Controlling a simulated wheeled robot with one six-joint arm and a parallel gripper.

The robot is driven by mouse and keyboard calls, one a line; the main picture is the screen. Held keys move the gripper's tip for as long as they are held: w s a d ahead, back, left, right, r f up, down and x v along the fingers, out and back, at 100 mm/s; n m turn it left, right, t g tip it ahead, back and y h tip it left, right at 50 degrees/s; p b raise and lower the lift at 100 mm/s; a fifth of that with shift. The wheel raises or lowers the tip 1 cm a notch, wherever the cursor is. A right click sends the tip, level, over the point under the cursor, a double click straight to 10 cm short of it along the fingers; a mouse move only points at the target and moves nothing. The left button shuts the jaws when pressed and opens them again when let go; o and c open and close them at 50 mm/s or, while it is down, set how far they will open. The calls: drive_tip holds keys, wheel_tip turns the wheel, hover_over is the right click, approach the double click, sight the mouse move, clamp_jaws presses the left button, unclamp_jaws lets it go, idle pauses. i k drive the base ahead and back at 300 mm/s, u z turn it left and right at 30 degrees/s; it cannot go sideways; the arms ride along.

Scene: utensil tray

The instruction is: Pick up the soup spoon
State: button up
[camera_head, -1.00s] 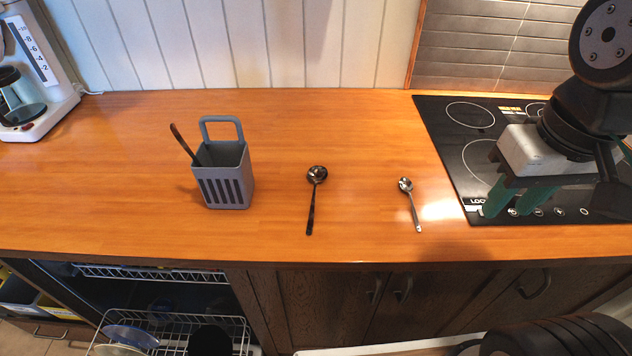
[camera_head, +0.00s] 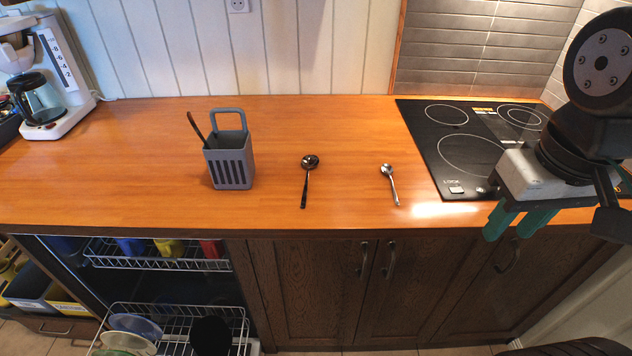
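Two utensils lie on the wooden counter (camera_head: 300,120). One is a dark ladle-like spoon (camera_head: 308,180) with a round bowl at the back and its handle toward the front edge. To its right lies a smaller silver spoon (camera_head: 390,184), also bowl to the back. I cannot tell for sure which is the soup spoon; the silver one has the spoon shape. My gripper (camera_head: 514,222) has green fingers set apart, open and empty. It hangs at the right, near the counter's front edge, to the right of both utensils.
A grey slotted utensil holder (camera_head: 229,165) with a dark handle sticking out stands left of the utensils. A black cooktop (camera_head: 460,150) lies at right, partly behind my arm. A coffee maker (camera_head: 50,85) stands far left. An open dishwasher (camera_head: 150,290) is below left. The counter between is clear.

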sight(309, 161)
drive_tip(key=z, duration=0.9)
drive_tip(key=i, duration=0.6)
drive_tip(key=u, duration=1.05)
